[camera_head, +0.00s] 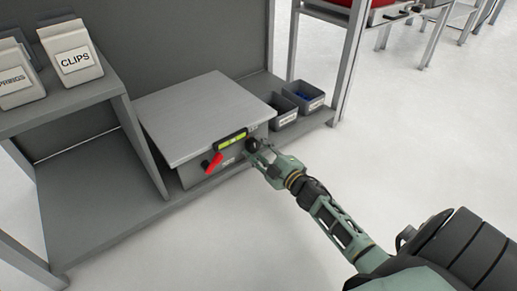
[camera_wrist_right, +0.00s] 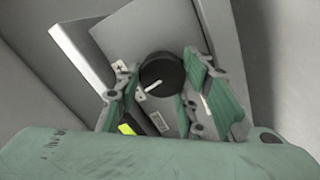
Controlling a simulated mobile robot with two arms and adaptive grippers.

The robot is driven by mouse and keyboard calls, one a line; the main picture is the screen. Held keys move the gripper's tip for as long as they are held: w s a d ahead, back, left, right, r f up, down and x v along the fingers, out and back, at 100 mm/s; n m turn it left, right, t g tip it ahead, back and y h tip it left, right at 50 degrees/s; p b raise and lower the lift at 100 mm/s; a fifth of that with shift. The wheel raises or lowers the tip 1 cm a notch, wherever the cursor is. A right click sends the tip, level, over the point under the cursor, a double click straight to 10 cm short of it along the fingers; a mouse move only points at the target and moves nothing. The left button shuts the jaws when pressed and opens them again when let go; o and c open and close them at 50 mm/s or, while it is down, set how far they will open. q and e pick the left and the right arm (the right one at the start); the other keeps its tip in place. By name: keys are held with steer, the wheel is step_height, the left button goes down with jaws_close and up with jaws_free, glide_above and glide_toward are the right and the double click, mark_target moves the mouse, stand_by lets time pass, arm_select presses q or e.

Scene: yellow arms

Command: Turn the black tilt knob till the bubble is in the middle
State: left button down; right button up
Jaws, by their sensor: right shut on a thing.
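The black tilt knob (camera_head: 252,145) is on the front of a grey box with a flat plate (camera_head: 200,112) on top. In the right wrist view the round knob (camera_wrist_right: 161,74) shows a white pointer line, with a plus mark beside it. My right gripper (camera_head: 257,150) is at the knob, its fingers (camera_wrist_right: 158,85) on both sides of it, shut on it. A yellow-green level vial (camera_head: 232,141) sits left of the knob; in the wrist view only part of it (camera_wrist_right: 126,129) shows. The bubble is too small to place. My left gripper is not in view.
A red lever (camera_head: 213,164) sticks out of the box front, left of the knob. Two grey bins (camera_head: 303,97) stand to the right. A shelf (camera_head: 65,95) with labelled containers, one marked CLIPS (camera_head: 72,52), rises at the left. The floor in front is clear.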

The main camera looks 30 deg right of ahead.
steer(key=shift+d+r, duration=0.1)
steer(key=shift+c, duration=1.3)
steer(key=shift+n+p, duration=0.45)
steer(key=shift+n, duration=0.05)
steer(key=o, duration=1.1)
steer(key=shift+s, duration=0.1)
steer(key=shift+s, duration=0.4)
steer(key=s, duration=0.7)
steer(key=s+d, duration=0.1)
steer(key=s, duration=0.3)
